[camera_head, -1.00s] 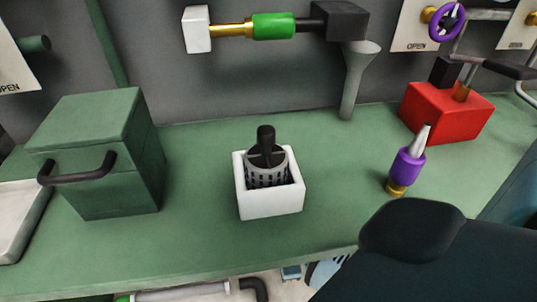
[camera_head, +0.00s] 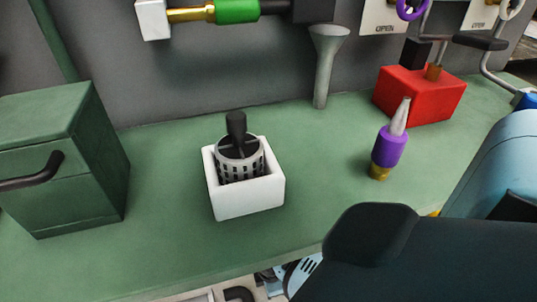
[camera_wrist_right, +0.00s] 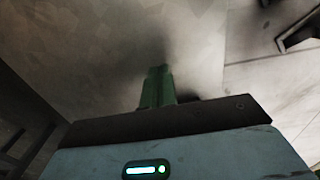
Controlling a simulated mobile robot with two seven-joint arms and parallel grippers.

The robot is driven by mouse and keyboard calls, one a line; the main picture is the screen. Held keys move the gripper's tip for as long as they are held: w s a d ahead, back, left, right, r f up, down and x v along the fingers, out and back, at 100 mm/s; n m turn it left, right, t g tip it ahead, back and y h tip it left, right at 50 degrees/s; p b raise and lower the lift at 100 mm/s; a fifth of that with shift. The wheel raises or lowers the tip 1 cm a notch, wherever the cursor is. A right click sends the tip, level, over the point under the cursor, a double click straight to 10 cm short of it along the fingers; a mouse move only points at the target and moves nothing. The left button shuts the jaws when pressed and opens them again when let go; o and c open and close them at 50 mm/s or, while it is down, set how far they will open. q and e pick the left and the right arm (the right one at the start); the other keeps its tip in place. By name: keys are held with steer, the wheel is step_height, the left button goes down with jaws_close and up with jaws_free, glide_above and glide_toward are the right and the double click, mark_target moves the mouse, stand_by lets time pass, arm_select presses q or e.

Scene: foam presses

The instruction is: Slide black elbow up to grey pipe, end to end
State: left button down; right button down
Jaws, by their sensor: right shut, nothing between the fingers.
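The black elbow (camera_head: 240,293) shows at the bottom edge of the head view, below the front edge of the bench, and is mostly cut off. A small piece of the grey pipe (camera_head: 200,297) shows just left of it, also cut off. I cannot tell whether their ends touch. My right gripper (camera_wrist_right: 157,72) shows in the wrist view with its green fingers together and nothing between them, over a blurred pale surface. Neither the elbow nor the pipe can be made out clearly there. My left gripper is out of view.
The green bench (camera_head: 150,220) carries a green box with a dark handle (camera_head: 70,160), a white holder (camera_head: 250,200) with a slotted cup, a purple bottle (camera_head: 389,150) and a red block (camera_head: 425,98). A grey funnel (camera_head: 325,65) stands at the wall.

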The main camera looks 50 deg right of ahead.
mark_target(234, 293)
steer(key=w+a, duration=0.1)
steer(key=a, duration=0.2)
steer(key=shift+w+r, duration=0.1)
steer(key=shift+w, duration=0.3)
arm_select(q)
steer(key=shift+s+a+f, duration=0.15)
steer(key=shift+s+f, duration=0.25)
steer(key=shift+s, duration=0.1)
arm_select(e)
steer(key=shift+w+a, duration=0.15)
steer(key=shift+a, duration=0.05)
steer(key=shift+w+a+r, duration=0.1)
steer(key=shift+w+a, duration=0.35)
steer(key=shift+a, duration=0.2)
steer(key=shift+w+a, duration=0.4)
steer(key=shift+a, duration=0.35)
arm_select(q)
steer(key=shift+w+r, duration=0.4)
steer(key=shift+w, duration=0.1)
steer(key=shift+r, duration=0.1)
